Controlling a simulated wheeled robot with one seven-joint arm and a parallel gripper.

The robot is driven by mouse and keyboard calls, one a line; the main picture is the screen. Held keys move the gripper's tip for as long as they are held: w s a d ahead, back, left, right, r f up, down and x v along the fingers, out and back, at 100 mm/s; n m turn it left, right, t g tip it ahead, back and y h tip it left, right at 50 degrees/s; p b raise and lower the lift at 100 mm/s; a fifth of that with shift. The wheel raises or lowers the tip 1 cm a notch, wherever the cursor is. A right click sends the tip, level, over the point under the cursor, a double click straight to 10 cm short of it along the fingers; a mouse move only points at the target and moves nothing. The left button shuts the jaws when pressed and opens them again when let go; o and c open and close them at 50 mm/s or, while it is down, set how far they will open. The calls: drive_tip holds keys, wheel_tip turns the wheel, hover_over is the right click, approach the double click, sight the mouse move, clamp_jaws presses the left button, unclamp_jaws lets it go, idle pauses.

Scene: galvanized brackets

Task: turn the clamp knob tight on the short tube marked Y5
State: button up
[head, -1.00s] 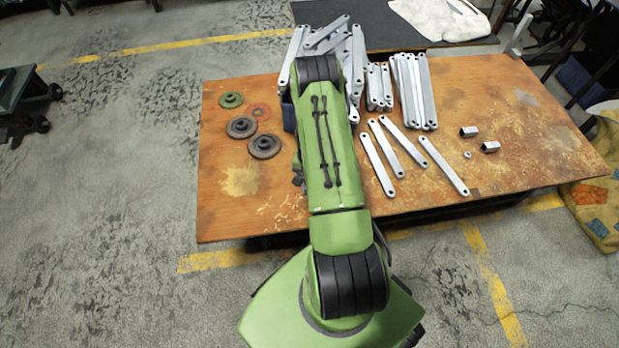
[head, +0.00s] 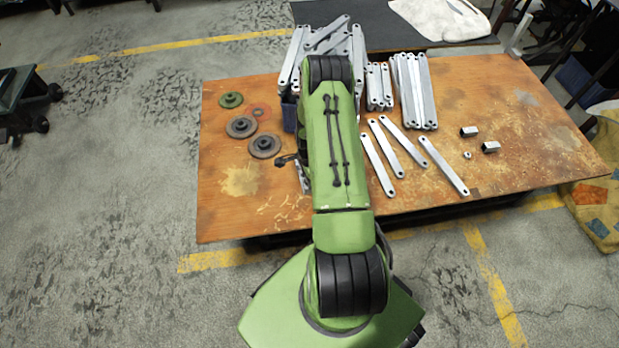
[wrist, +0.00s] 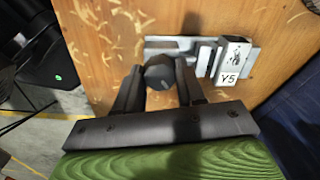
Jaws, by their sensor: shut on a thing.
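In the wrist view, the tube marked Y5 (wrist: 235,55) is a short grey metal piece with a white label, held at a metal clamp fixture (wrist: 205,48) on the table. The dark round clamp knob (wrist: 163,70) is at the left of the tube. My gripper (wrist: 160,80) has its two black fingers on either side of the knob and is shut on it. In the head view, my green arm hides most of the clamp and the gripper; only a dark piece and a light metal piece show left of the arm.
The orange-brown table (head: 540,170) carries loose flat bars (head: 443,165) and stacked bars (head: 415,90) right of my arm. Dark discs (head: 264,146) and a green disc (head: 231,100) lie at its left. The table's front left is mostly clear.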

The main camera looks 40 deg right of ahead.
drive_tip(key=m, duration=0.7)
drive_tip(key=o, duration=1)
drive_tip(key=shift+c, duration=0.2)
drive_tip(key=n, duration=0.9)
drive_tip(key=shift+n, duration=0.4)
drive_tip(key=n, duration=0.4)
drive_tip(key=shift+n, duration=0.3)
drive_tip(key=n, duration=0.3)
drive_tip(key=shift+n, duration=0.4)
